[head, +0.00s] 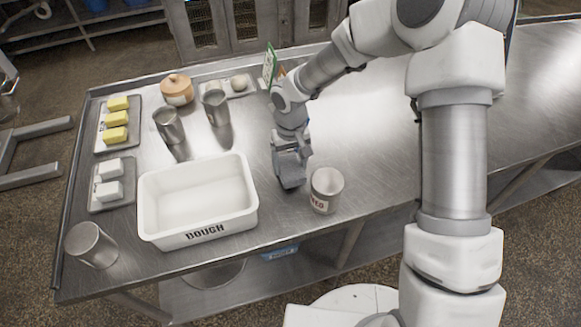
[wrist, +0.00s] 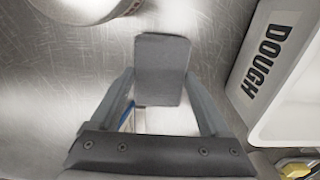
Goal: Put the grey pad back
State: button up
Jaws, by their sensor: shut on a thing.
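The grey pad (wrist: 162,70) is a flat, rounded-edged slab held between my two fingertips in the wrist view. My gripper (wrist: 158,88) is shut on it. In the head view my gripper (head: 291,160) points down over the steel table, between the white DOUGH bin and a labelled cup, and the grey pad (head: 292,177) shows at its lower end. I cannot tell whether the pad touches the table.
The white DOUGH bin (head: 152,205) stands left of my gripper, the red-lettered cup (head: 325,190) close on the right. The table's right side (head: 375,130) is clear.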

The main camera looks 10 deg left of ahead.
aim_at(291, 167)
notch_tip(291, 167, down, 2)
jog(key=shift+f, duration=0.15)
jog(key=o, duration=1)
jog(key=shift+o, duration=0.2)
notch_tip(291, 167, up, 12)
jog(key=s+d+r+m+t+h, duration=0.1)
jog(key=s+d+r, duration=0.2)
jog(key=d+r, duration=0.35)
jog(key=s+d+r+m+t, duration=0.1)
jog(key=s+d+r, duration=0.2)
jog(key=d+r, duration=0.35)
jog(key=s+d+r+m+t, duration=0.1)
jog(key=s+d+r, duration=0.2)
jog(key=s, duration=0.3)
jog(key=s+d+r+m+t+y, duration=0.1)
jog(key=s+d+r+m+t, duration=0.1)
jog(key=s+d, duration=0.3)
jog(key=shift+s+d+r+t, duration=0.15)
jog(key=shift+s+r+t, duration=0.15)
jog(key=shift+s+r, duration=0.6)
